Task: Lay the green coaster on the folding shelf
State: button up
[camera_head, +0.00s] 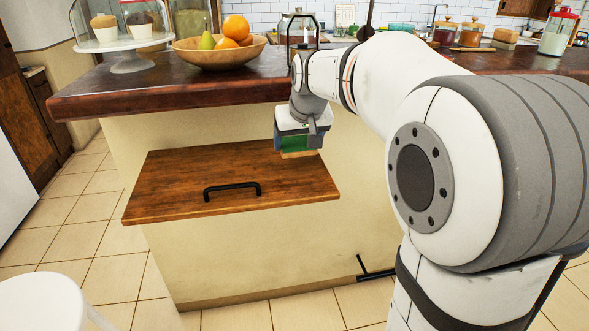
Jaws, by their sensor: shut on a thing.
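The folding shelf (165,185) is a brown wooden board that stands out level from the cream side of the counter. A black handle (232,190) is fixed on its top near the front edge. My gripper (296,148) is over the right rear part of the shelf, pointing down. It is shut on the green coaster (291,143), which shows as a small green patch between the fingers. The coaster is partly hidden by the fingers. A pale tan edge shows just under it, and I cannot tell whether it touches the board.
The dark countertop (180,92) overhangs behind the shelf. On it stand a wooden fruit bowl (220,57) and a cake stand (130,50). A black bracket (372,272) sticks out low on the right. A white stool (42,302) is at lower left. The shelf's left half is clear.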

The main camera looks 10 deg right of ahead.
aim_at(300, 149)
notch_tip(300, 149, down, 4)
jog(key=shift+w+d+f, duration=0.1)
jog(key=shift+f, duration=0.05)
jog(key=shift+f+b, duration=0.5)
jog(key=shift+f, duration=1.4)
jog(key=shift+f, duration=0.15)
jog(key=o, duration=1)
